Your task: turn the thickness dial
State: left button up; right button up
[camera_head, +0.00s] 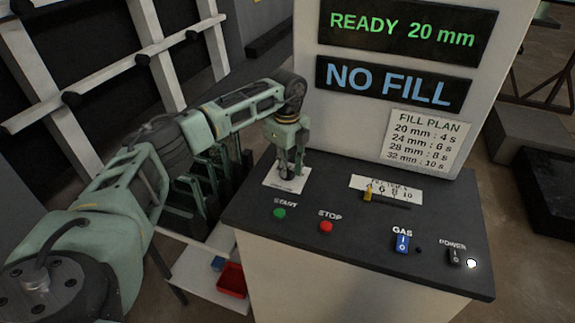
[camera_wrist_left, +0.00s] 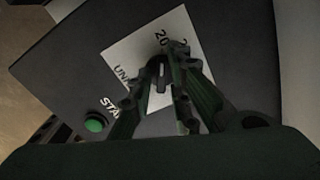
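The thickness dial is a small dark knob (camera_wrist_left: 159,77) on a white card (camera_head: 276,182) at the left of the dark control panel. In the head view it is mostly hidden by my left gripper (camera_head: 290,172), which points straight down over the card. In the left wrist view my left gripper's fingers (camera_wrist_left: 163,62) slant inward, with their tips close on both sides of the knob; they look shut on it. The card's markings are largely covered; "20" shows at its far edge. The display (camera_head: 407,31) reads "READY 20 mm". My right gripper is not in view.
A lower sign (camera_head: 393,86) reads "NO FILL". A fill plan sheet (camera_head: 426,138) hangs behind.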

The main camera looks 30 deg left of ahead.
pick_arm(q)
jog(key=shift+o, duration=0.5)
jog(key=shift+s, duration=0.1)
jog(key=shift+r, duration=0.2)
notch_tip(320, 180, up, 12)
jog(key=shift+f, duration=0.15)
jog(key=shift+f, duration=0.15)
